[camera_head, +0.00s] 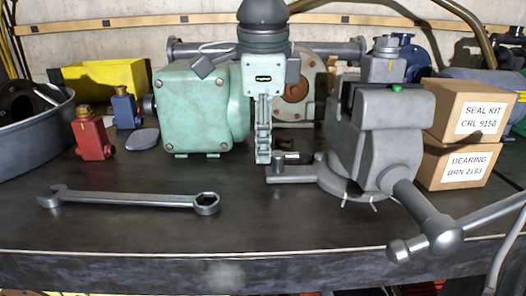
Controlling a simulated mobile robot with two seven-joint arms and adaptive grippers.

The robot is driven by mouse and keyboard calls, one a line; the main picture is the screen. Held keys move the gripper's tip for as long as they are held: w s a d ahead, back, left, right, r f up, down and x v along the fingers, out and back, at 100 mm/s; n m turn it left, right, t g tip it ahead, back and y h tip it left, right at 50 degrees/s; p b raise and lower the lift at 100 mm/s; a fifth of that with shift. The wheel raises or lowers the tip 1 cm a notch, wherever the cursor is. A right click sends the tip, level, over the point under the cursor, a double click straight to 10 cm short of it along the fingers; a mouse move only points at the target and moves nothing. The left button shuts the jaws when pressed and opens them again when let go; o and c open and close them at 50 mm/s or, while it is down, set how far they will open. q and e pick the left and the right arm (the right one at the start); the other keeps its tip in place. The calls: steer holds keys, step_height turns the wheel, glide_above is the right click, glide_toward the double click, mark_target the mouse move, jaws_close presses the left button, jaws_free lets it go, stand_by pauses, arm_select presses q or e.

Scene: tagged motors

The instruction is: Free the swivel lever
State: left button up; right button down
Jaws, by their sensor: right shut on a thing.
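The grey bench vise (375,140) stands on the bench right of centre, its swivel base low at its left. The small swivel lever (292,155) sits by a short upright bolt above the flat lug of this base. My right gripper (263,158) points straight down from the top of the view, just left of the bolt. Its fingers show edge-on and are shut at the lever; the gripped part is hidden by them. My left gripper is not in view.
A green motor (195,110) stands close left of my right gripper. A wrench (130,199) lies at the front left. The vise handle (430,230) juts towards the front edge. Boxes (465,105) stand at the right. The front middle of the bench (270,225) is clear.

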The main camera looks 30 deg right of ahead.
steer(key=shift+n, duration=0.4)
steer(key=c, duration=1.6)
jaws_free()
steer(key=shift+s, duration=0.1)
steer(key=r, duration=0.4)
steer(key=s+r, duration=0.1)
steer(key=r, duration=0.3)
steer(key=s+a+r, duration=0.1)
steer(key=r, duration=0.3)
steer(key=shift+a, duration=0.1)
steer(key=shift+f, duration=0.1)
